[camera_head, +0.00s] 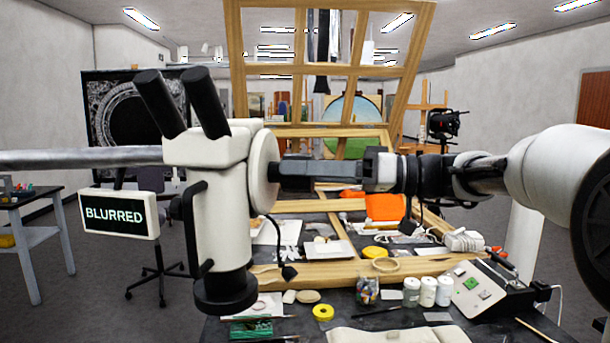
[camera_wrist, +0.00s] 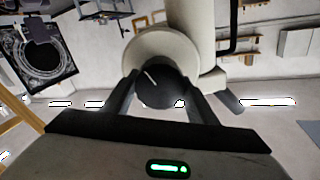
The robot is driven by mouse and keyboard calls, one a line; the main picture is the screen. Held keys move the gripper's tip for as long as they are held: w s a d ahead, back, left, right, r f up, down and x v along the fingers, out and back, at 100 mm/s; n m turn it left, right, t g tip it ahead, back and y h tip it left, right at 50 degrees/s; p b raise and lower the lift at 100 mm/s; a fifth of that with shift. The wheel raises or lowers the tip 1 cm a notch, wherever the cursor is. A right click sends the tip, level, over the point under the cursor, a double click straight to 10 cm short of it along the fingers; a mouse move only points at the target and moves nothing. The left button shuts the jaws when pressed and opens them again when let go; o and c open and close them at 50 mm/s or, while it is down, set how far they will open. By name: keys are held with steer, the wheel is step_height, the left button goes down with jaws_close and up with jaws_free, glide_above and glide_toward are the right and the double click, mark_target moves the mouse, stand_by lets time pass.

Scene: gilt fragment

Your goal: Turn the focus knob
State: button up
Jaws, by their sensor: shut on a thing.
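A white stereo microscope (camera_head: 215,180) with two black eyepieces hangs on a grey horizontal arm. Its right side has a pale round disc (camera_head: 263,168) with the dark focus knob at its middle. My gripper (camera_head: 285,171) reaches in from the right and is shut on the knob; in the head view its fingers hide the knob. In the wrist view the black focus knob (camera_wrist: 160,88) with a white line, tilted up and to the left, sits between the two fingers (camera_wrist: 160,98). A small screen (camera_head: 118,213) left of the microscope reads "BLURRED".
A dark table below holds white jars (camera_head: 428,291), yellow tape (camera_head: 323,312), a control box (camera_head: 485,290) and scattered small items. A wooden frame (camera_head: 330,70) stands behind the microscope. A black cable (camera_head: 288,270) hangs near the knob side.

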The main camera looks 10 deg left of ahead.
steer(key=shift+m, duration=0.9)
steer(key=o, duration=1.1)
steer(key=shift+c, duration=0.2)
steer(key=d, duration=1.7)
steer(key=shift+s+d, duration=0.15)
steer(key=shift+d, duration=0.1)
